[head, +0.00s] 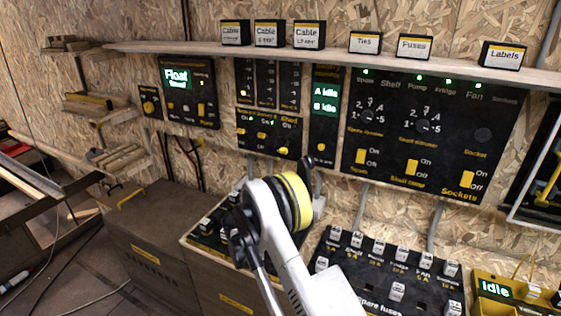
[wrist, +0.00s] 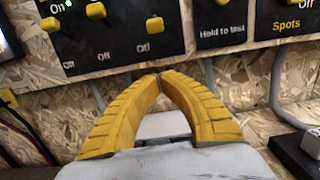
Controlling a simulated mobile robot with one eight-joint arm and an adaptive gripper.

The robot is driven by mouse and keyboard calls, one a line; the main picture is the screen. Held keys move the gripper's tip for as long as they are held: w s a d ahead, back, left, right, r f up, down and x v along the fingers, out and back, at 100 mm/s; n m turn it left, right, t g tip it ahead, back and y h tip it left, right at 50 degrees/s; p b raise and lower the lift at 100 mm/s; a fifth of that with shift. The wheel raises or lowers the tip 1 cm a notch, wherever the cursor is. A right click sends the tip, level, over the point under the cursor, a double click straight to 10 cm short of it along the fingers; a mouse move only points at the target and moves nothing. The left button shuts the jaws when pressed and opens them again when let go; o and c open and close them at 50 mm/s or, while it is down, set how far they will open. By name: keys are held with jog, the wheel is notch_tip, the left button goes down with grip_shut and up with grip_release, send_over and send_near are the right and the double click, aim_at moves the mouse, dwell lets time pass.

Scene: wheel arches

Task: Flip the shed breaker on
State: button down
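The breaker panel (head: 268,134) is a black box on the chipboard wall, with yellow levers and a label reading Shed at its right. The shed breaker lever (head: 283,150) is yellow and sits lower than the levers to its left. In the wrist view, the rightmost lever (wrist: 154,24) appears to be the same one, just above an Off label. My gripper (wrist: 160,77) has two yellow ribbed fingers whose tips meet, with nothing between them. The fingertips show below the panel and appear apart from the lever.
To the right are a Hold to test panel (wrist: 222,20) and a larger switch panel (head: 430,135). A shelf (head: 350,52) with label boxes runs above. Below are a bench, a black fuse tray (head: 375,285) and grey conduits (wrist: 275,85). Bare chipboard lies under the panel.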

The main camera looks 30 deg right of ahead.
aim_at(288, 161)
jog(key=b+x, duration=0.1)
jog(key=x, duration=0.4)
jog(key=b+x, duration=0.2)
jog(key=x, duration=0.2)
jog(key=shift+w+d+f+b, duration=0.2)
jog(key=shift+w+d+b, duration=0.05)
jog(key=shift+d+b, duration=0.1)
jog(key=r, duration=0.1)
jog(key=r+b, duration=0.1)
jog(key=s+a+r, duration=0.1)
jog(key=r, duration=0.1)
jog(key=shift+a, duration=0.15)
jog(key=shift+r, duration=0.1)
jog(key=shift+s+a+r+g+y+p, duration=0.1)
jog(key=shift+a+r+g+y+p, duration=0.1)
jog(key=shift+g+y+p, duration=0.35)
jog(key=shift+y+p, duration=0.25)
jog(key=shift+p, duration=0.1)
